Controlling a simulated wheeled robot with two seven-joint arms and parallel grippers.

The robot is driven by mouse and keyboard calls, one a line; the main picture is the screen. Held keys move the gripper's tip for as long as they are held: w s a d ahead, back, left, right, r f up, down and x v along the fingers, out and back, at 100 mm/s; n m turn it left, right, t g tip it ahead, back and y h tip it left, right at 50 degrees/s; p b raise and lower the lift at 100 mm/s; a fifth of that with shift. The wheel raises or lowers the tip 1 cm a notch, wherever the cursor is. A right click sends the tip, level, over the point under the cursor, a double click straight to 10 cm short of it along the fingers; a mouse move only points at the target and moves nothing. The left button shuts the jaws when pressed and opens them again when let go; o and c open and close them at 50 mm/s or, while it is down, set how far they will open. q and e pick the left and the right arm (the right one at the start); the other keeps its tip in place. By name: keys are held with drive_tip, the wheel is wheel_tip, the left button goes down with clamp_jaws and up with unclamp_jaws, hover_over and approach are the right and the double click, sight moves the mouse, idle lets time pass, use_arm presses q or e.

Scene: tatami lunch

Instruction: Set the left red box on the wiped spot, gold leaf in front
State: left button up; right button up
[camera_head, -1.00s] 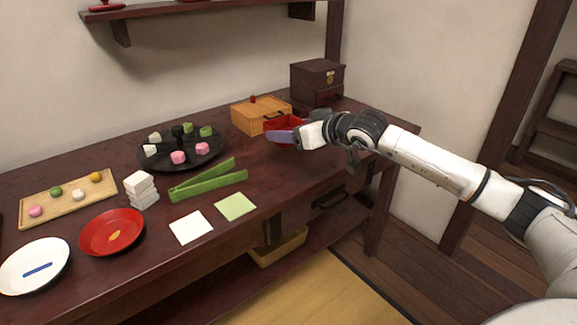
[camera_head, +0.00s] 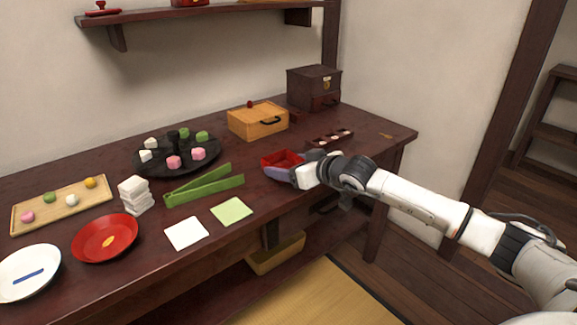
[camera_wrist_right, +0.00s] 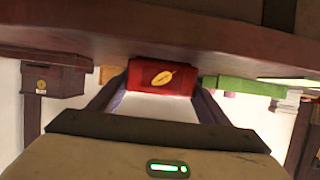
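The red box (camera_head: 283,157) is open-topped and sits between the fingers of my right gripper (camera_head: 279,173), which is shut on it. It is over the right part of the dark red table, close to the surface; I cannot tell whether it touches. In the right wrist view the red box (camera_wrist_right: 140,85) shows a gold leaf (camera_wrist_right: 163,77) on the face toward that camera, between the fingers (camera_wrist_right: 157,98). In the head view this face is hidden. I cannot make out the wiped spot. My left gripper is not in view.
A dark compartment tray (camera_head: 330,138) lies behind my right wrist. A wooden box (camera_head: 257,121) and a dark chest (camera_head: 313,88) stand at the back. Green tongs (camera_head: 205,185) and a green paper (camera_head: 231,211) lie to the left. The table's front edge is near.

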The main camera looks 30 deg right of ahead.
drive_tip(key=o, duration=0.4)
drive_tip(key=shift+s+r, duration=0.15)
drive_tip(key=shift+v, duration=5.85)
drive_tip(key=shift+a, duration=0.1)
